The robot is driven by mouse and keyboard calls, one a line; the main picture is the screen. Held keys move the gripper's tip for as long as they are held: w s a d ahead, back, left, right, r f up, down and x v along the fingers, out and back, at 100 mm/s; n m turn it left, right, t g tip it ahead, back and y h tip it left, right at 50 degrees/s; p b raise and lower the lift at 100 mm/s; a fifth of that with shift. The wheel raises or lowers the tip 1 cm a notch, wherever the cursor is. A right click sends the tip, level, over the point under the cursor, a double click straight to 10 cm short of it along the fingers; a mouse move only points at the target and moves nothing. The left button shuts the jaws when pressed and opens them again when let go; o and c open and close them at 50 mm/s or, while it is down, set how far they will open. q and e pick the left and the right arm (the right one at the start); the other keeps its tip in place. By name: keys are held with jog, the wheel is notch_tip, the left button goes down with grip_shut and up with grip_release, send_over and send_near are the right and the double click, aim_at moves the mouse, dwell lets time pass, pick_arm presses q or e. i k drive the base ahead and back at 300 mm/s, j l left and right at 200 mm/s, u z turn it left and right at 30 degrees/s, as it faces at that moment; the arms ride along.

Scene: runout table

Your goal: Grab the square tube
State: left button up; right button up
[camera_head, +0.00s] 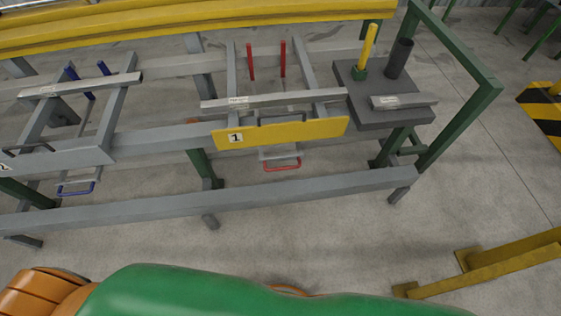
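A long grey square tube (272,99) with a small white label lies across two grey rails at the middle station, just behind a yellow plate (282,133) marked 1. A second grey tube (80,86) with a label lies across the rails at the left station. A shorter grey bar (404,101), also labelled, lies on a dark square plate (375,116) at the right. I cannot tell from this view which of them is meant. Neither of my grippers is in view.
A yellow post (366,45) and a dark upright cylinder (399,58) stand on the plate. Red pins (282,58) and blue pins (103,68) rise behind the tubes. A long grey beam (230,202) runs along the front. Yellow floor rails (490,265) lie at lower right; concrete floor between is clear.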

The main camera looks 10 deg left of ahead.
aim_at(313, 96)
jog(key=i+j+z, duration=0.2)
jog(key=z, duration=0.2)
jog(key=i+j+z, duration=0.1)
jog(key=j+z, duration=0.25)
jog(key=i+j+z, duration=0.1)
jog(key=j+z, duration=0.3)
